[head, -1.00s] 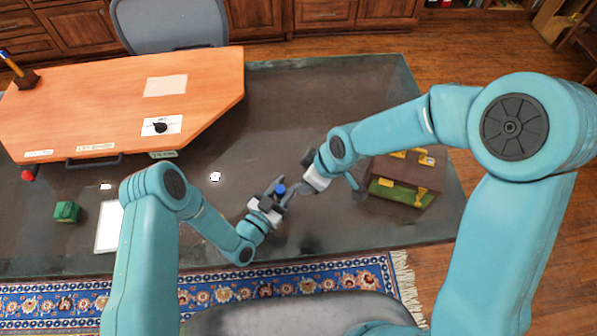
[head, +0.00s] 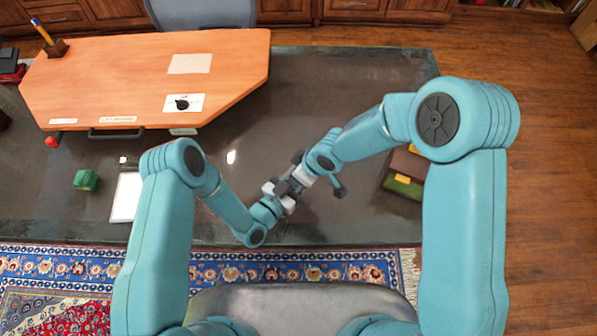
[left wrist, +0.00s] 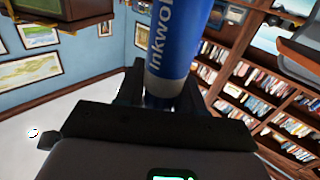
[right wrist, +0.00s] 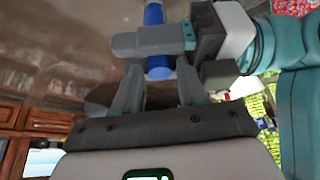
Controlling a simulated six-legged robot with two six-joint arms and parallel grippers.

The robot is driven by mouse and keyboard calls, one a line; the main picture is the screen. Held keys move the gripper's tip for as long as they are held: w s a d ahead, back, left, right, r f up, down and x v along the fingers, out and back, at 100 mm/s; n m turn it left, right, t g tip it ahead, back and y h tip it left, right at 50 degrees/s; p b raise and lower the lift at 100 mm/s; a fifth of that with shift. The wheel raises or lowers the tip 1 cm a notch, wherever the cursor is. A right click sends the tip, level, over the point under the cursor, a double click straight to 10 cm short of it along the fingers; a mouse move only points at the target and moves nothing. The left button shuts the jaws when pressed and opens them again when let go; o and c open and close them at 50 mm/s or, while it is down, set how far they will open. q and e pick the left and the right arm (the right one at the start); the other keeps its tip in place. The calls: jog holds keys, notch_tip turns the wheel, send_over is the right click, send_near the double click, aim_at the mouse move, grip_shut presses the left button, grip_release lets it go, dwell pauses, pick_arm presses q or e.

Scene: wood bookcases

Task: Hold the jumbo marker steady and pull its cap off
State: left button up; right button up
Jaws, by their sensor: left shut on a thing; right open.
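The jumbo marker is thick and blue. In the left wrist view it (left wrist: 178,45) stands up between my left gripper's fingers, with white lettering on its side. My left gripper (head: 283,190) is shut on it. In the right wrist view the left gripper's grey fingers cross the marker, and blue shows above (right wrist: 153,15) and below them. My right gripper (right wrist: 158,88) is open, its fingers either side of the marker's near blue end; I cannot tell whether they touch it. In the head view the grippers overlap and hide the marker. The cap's seam is not clear.
The dark glossy desk (head: 330,100) has free room behind the grippers. An orange wooden board (head: 130,85) lies at the back left. A green block (head: 86,180) and a white sheet (head: 126,198) lie at the left.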

jog(key=shift+w+a+f, duration=0.1)
jog(key=shift+f, duration=0.05)
grip_shut()
jog(key=shift+r, duration=1.25)
jog(key=shift+r, duration=0.1)
jog(key=shift+r, duration=1.1)
pick_arm(q)
jog(key=o, duration=1.1)
